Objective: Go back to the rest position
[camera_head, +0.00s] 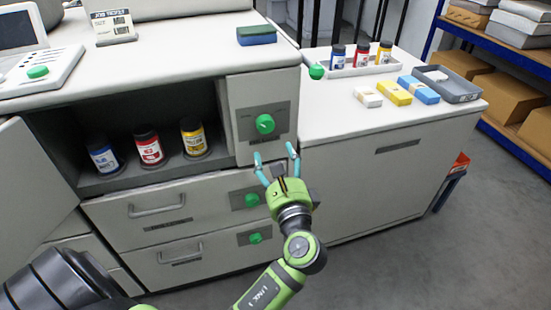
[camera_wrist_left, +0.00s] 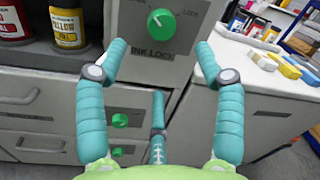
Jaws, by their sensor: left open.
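My left gripper (camera_head: 274,155) is open and empty, its turquoise fingers spread below the green ink lock knob (camera_head: 265,124) on the grey cabinet front. In the left wrist view the open fingers (camera_wrist_left: 161,60) frame the panel, with the knob (camera_wrist_left: 161,22) beyond the fingertips and nothing between them. I cannot tell from these views whether any finger touches the panel. My right gripper is not in view.
An open compartment holds blue (camera_head: 104,155), red (camera_head: 149,147) and yellow (camera_head: 194,138) ink bottles. Drawers with green knobs (camera_head: 252,200) lie below. A white tray (camera_head: 335,71) of bottles and a grey tray (camera_head: 462,91) stand on the right counter.

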